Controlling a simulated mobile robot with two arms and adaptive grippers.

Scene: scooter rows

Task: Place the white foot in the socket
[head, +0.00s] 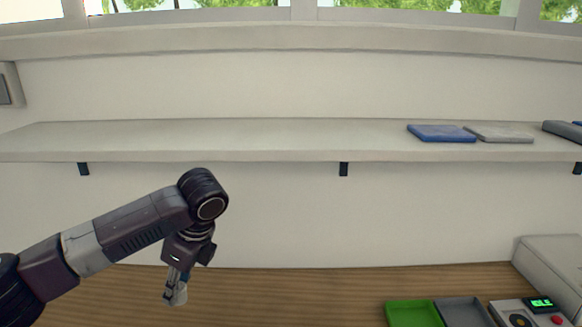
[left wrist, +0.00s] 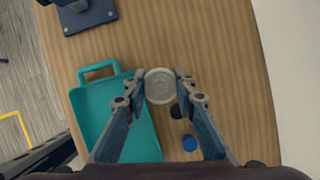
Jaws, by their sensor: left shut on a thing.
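The white foot, a round pale disc (left wrist: 159,86), is between the fingertips of my left gripper (left wrist: 160,90) in the left wrist view. The gripper is shut on it. In the head view my left gripper (head: 175,292) points down over the wooden table at the lower left, with a pale piece at its tips. I cannot make out the socket in either view. My right gripper is not in view.
A teal tray with a handle (left wrist: 91,121) lies left of the foot. A dark blue fixture (left wrist: 88,17) stands beyond. Green (head: 412,313) and grey (head: 462,310) trays sit right.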

